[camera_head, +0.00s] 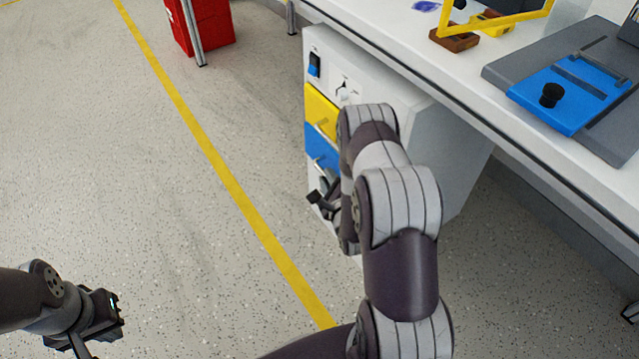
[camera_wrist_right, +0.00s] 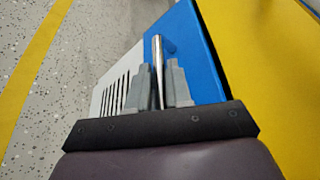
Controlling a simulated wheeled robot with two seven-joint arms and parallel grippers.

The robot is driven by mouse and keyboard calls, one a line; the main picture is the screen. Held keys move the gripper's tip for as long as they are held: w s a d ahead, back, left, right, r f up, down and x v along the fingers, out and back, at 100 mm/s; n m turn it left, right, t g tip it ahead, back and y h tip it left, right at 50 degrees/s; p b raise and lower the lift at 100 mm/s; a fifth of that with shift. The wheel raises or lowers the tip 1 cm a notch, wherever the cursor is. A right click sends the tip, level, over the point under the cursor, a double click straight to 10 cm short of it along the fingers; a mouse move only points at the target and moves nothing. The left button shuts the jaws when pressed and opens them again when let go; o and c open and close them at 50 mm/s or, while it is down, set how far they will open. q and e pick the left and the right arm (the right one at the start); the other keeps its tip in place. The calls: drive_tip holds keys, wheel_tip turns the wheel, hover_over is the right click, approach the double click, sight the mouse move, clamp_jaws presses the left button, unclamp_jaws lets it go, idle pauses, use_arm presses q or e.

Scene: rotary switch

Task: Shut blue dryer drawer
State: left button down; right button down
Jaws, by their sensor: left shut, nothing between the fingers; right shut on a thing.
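The dryer (camera_head: 440,130) is a white cabinet under the bench, with a yellow drawer (camera_head: 322,111) above a blue drawer (camera_head: 320,149). The blue front looks about level with the yellow one in the head view, but I cannot tell whether it is fully in. In the right wrist view the blue front (camera_wrist_right: 200,60) fills the middle. My right gripper (camera_wrist_right: 161,82) is shut on its metal bar handle (camera_wrist_right: 158,60), a finger on each side. In the head view my right arm hides part of the cabinet front. My left gripper (camera_head: 112,318) is shut and empty over the floor, far from the dryer.
The white bench top (camera_head: 440,70) overhangs the dryer and holds a blue-and-grey device (camera_head: 575,95) with a black knob. A rocker switch (camera_head: 315,64) is above the yellow drawer. A red cabinet (camera_head: 208,25) stands far back. The floor left of the dryer is clear.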

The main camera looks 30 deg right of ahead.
drive_tip(key=shift+d+r, duration=0.1)
drive_tip(key=shift+d, duration=0.35)
drive_tip(key=c, duration=1.1)
unclamp_jaws()
drive_tip(key=shift+d, duration=0.1)
drive_tip(key=p+v, duration=0.5)
drive_tip(key=v, duration=0.7)
drive_tip(key=shift+s, duration=0.3)
